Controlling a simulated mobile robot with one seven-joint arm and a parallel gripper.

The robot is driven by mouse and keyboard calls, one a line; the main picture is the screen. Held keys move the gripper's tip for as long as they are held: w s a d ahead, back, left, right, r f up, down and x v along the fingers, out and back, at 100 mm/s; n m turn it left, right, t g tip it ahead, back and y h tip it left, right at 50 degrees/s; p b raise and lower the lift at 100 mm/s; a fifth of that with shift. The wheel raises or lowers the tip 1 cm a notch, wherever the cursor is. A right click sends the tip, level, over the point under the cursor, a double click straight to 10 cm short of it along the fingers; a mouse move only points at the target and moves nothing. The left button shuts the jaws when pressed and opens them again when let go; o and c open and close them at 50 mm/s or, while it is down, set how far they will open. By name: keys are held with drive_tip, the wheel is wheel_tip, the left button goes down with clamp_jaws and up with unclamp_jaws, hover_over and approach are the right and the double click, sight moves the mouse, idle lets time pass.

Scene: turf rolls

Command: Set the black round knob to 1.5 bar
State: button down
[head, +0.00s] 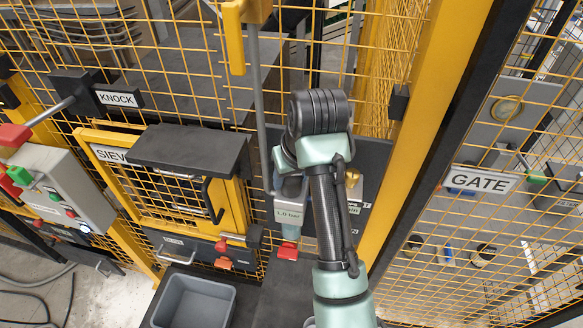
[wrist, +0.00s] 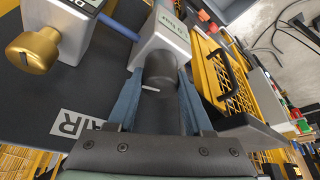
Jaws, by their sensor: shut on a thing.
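The black round knob (wrist: 160,68) sits on the underside of a pale grey regulator body (wrist: 165,38) in the wrist view. My gripper (wrist: 160,82) has its two blue fingers on either side of the knob, shut on it. A short white mark shows on the knob's near edge. In the head view the regulator's display (head: 290,213) appears to read 1.0 bar. My arm covers the knob there.
A brass knob (wrist: 33,50) is on a neighbouring unit, joined by a blue pipe (wrist: 118,26). An AIR label (wrist: 84,126) is on the dark panel. A red-handled part (head: 288,251) is below the regulator. A grey bin (head: 195,302) and the yellow sieve door (head: 235,205) are to the left.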

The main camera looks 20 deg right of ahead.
drive_tip(key=m+p, duration=0.1)
drive_tip(key=m, duration=0.1)
drive_tip(key=m+h+p, duration=0.1)
drive_tip(key=m, duration=0.1)
drive_tip(key=shift+a+r+m+g+h+p, duration=0.1)
drive_tip(key=shift+m+g+h+p, duration=0.2)
drive_tip(key=shift+p, duration=0.05)
drive_tip(key=shift+m+g+h+p, duration=0.4)
drive_tip(key=shift+m+h+p, duration=0.3)
drive_tip(key=shift+m, duration=1.2)
drive_tip(key=c, duration=0.6)
unclamp_jaws()
